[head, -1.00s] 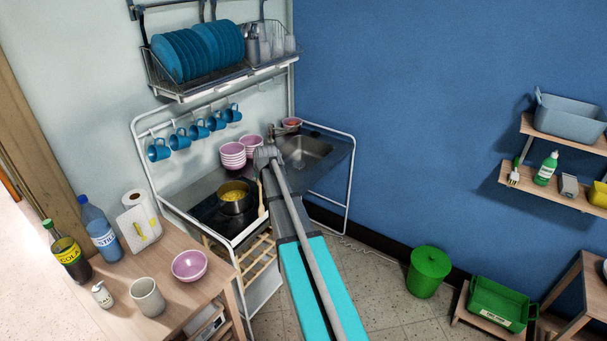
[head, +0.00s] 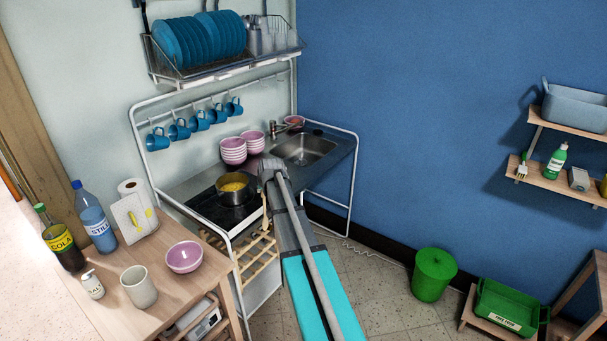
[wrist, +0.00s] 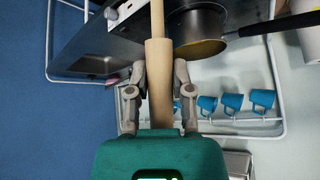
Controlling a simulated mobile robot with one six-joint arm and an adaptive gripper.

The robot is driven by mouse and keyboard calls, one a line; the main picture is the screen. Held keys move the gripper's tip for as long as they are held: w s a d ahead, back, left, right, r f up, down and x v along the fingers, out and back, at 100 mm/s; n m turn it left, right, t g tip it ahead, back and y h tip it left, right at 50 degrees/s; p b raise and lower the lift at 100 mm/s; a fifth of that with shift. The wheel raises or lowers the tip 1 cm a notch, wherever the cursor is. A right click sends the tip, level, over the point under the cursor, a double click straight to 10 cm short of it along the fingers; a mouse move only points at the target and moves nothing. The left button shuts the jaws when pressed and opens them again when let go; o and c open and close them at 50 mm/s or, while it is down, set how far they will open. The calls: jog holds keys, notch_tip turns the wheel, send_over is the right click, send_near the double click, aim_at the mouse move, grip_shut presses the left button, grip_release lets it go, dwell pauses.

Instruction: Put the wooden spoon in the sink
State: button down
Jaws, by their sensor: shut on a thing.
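The wooden spoon (wrist: 158,60) is a pale wooden shaft between my fingers in the wrist view, running away from the gripper; its far end is cut off by the top of the frame. My gripper (wrist: 158,76) is shut on it. In the head view my gripper (head: 268,168) is above the counter, right of the pot (head: 233,188), and mostly hidden by my arm; a thin strip of the spoon (head: 265,204) seems to show beside the arm. The steel sink (head: 305,150) lies behind and to the right of the gripper, and its basin looks empty.
Pink bowls (head: 233,150) are stacked between pot and sink, close to the gripper. A white tube rail (head: 355,170) frames the counter's right end. Blue mugs (head: 199,121) hang behind, below a dish rack (head: 225,70). Floor is open on the right, left of the green bin (head: 434,275).

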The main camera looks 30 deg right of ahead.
aim_at(264, 200)
jog(key=shift+f+b, duration=0.8)
jog(key=shift+f, duration=0.45)
